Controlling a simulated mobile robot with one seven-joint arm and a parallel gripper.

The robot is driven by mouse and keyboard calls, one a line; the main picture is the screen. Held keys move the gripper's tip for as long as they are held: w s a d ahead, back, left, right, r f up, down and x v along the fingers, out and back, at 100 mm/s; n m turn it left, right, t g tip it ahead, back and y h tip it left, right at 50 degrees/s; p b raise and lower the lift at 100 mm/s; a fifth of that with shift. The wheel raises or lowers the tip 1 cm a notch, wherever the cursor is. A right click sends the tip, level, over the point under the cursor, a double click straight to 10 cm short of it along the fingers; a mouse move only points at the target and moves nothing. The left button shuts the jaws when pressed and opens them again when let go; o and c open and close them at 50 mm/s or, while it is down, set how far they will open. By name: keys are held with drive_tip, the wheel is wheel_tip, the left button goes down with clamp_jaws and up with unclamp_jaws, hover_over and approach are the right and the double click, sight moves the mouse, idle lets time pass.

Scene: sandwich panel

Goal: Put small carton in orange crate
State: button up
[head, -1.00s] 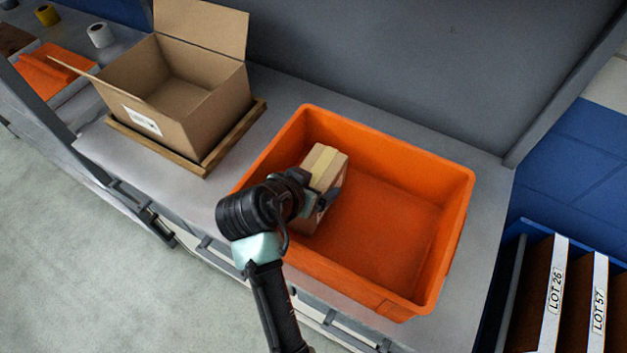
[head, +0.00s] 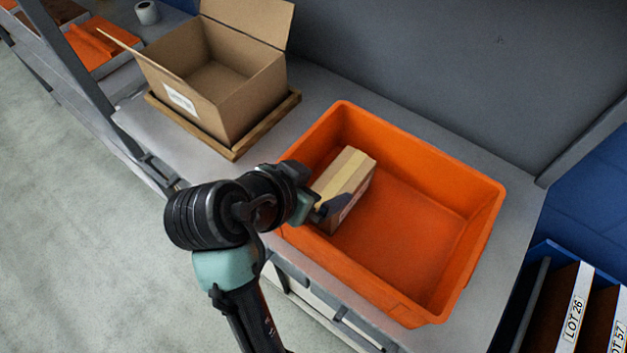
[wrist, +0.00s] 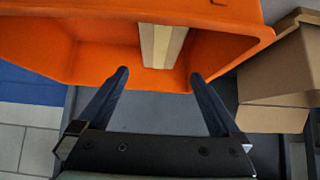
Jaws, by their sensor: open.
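The small carton (head: 346,176), brown with a pale tape strip, lies inside the orange crate (head: 455,167), near its left side. In the wrist view the carton (wrist: 162,45) shows inside the crate (wrist: 100,62), beyond the fingertips. My gripper (wrist: 157,75) is open, with nothing between its fingers, which are apart from the carton. In the head view my gripper (head: 312,212) is at the crate's left front edge and partly hidden by my wrist.
An open cardboard box (head: 215,95) stands on a wooden tray (head: 238,152) left of the crate. Racks with lot labels (head: 573,315) stand at the lower right. A grey wall rises behind the bench. A strip of bench is bare between tray and crate.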

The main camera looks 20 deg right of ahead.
drive_tip(key=w+a+r+n+t+y, duration=0.1)
drive_tip(key=w+a+r+n+t, duration=0.2)
drive_tip(key=r, duration=0.6)
drive_tip(key=w+r+t+y, duration=0.1)
drive_tip(key=w+r+t, duration=0.2)
drive_tip(key=r+t, duration=0.35)
drive_tip(key=w+a+r+n+t+y, duration=0.1)
drive_tip(key=w+a+r+n+t, duration=0.15)
drive_tip(key=r, duration=0.75)
drive_tip(key=s+a+r+n+t+y, duration=0.1)
drive_tip(key=s+r+t, duration=0.4)
drive_tip(key=r, duration=0.6)
drive_tip(key=s+a+r+n+t+y, duration=0.2)
drive_tip(key=s+r, duration=0.4)
drive_tip(key=r, duration=0.6)
drive_tip(key=n+t+y, duration=0.1)
drive_tip(key=n+t, duration=0.1)
drive_tip(key=shift+s+t, duration=0.15)
drive_tip(key=shift+t, duration=0.25)
